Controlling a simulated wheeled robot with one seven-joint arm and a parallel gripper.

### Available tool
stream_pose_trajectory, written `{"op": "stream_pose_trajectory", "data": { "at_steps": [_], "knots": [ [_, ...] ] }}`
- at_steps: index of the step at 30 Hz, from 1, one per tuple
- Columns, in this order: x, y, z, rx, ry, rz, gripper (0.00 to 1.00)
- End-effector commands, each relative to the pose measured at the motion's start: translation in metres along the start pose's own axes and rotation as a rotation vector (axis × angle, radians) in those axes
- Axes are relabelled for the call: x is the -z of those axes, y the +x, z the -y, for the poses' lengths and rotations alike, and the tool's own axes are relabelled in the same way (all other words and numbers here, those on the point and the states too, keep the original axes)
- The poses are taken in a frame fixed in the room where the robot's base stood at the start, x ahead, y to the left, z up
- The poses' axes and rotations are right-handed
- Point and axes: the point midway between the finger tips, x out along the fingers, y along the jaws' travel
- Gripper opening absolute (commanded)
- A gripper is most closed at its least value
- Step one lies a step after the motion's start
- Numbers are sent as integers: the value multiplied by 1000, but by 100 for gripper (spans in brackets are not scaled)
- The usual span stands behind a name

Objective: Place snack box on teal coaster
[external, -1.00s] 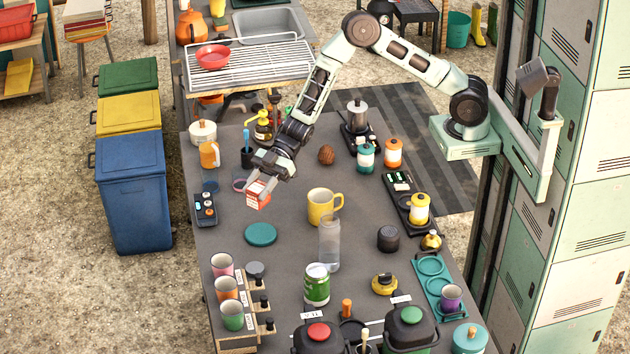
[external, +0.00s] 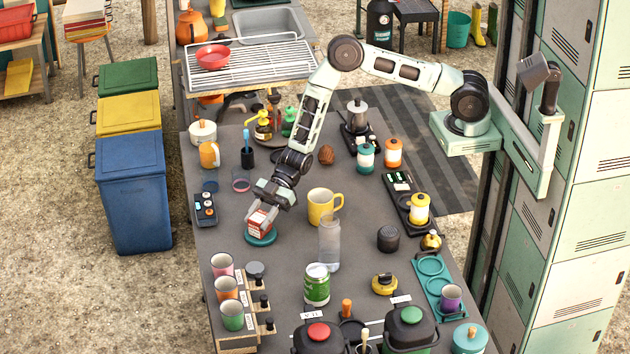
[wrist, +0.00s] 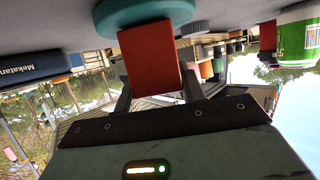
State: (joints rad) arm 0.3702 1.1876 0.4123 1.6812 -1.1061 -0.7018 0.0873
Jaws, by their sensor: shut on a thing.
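The snack box (external: 260,222) is a small red and white carton. My gripper (external: 264,208) is shut on it from above. The teal coaster (external: 260,239) is a round disc on the grey table, directly under the box in the external view. In the wrist view the box's red side (wrist: 150,62) lies between my two fingers (wrist: 155,90), with the teal coaster (wrist: 125,12) right beyond its end. The box overlaps the coaster there; I cannot tell whether they touch. Part of the coaster is hidden by the box.
A yellow mug (external: 322,207) and a clear bottle (external: 329,245) stand right of the coaster. A small dark button box (external: 205,210) is to the left. Several cups on a rack, such as the pink one (external: 222,264), stand nearer the front. The table just around the coaster is clear.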

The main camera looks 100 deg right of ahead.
Motion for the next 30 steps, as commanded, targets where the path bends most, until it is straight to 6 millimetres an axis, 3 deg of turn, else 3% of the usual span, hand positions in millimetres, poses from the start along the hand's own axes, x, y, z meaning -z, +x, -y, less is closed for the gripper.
{"op": "stream_pose_trajectory", "data": {
  "at_steps": [5,6,8,20,30],
  "knots": [
    [-4,2,0,0,0,0,16],
    [-3,1,0,0,0,0,48],
    [-3,1,0,0,1,0,62],
    [0,-4,-1,-1,1,1,62],
    [-1,-71,-2,-4,0,1,62]
  ]
}}
